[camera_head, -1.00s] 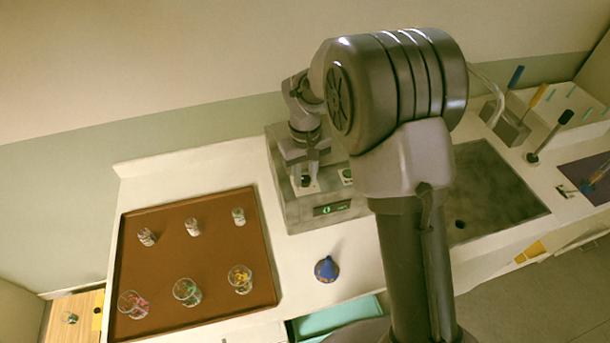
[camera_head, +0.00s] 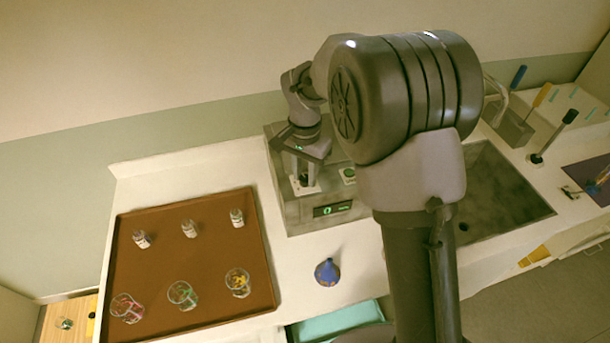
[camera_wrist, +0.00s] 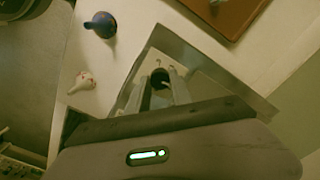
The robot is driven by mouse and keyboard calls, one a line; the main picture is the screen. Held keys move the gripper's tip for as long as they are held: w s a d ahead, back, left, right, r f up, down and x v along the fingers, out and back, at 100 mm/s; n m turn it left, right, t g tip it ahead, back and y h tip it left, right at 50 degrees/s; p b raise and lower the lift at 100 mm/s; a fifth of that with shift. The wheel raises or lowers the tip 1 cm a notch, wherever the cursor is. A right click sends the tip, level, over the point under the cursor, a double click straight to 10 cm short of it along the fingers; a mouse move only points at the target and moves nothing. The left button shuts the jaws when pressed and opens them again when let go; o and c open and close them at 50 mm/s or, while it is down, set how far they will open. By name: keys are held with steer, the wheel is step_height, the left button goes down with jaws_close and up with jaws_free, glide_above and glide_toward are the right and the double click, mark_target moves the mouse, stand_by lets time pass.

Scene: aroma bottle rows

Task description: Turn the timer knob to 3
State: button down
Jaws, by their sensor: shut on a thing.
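The timer knob is a small dark knob (camera_head: 304,180) on a pale plate on top of the grey machine (camera_head: 296,216). It also shows between the fingers in the wrist view (camera_wrist: 160,77). My gripper (camera_head: 303,183) points down at the machine, and its two fingers are shut on the knob from both sides. It also shows in the wrist view (camera_wrist: 160,84). The dark display (camera_head: 332,209) on the machine's front shows a green digit that looks like 0. The knob's pointer and any scale marks are too small to read.
A brown tray (camera_head: 205,260) with several small bottles and glass beakers lies to the left. A blue flask (camera_head: 327,271) stands on the counter in front of the machine. A green button (camera_head: 348,174) sits right of the knob. My arm hides part of the sink (camera_head: 490,190).

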mark_target(305, 178)
steer(key=m+b, duration=0.1)
steer(key=m, duration=0.3)
steer(key=shift+m+b, duration=0.6)
steer(key=shift+m, duration=0.9)
steer(key=c, duration=1.1)
jaws_free()
steer(key=shift+r, duration=0.1)
step_height(305, 178, up, 17)
steer(key=p, duration=0.4)
steer(key=shift+r+p, duration=0.15)
steer(key=shift+p, duration=0.25)
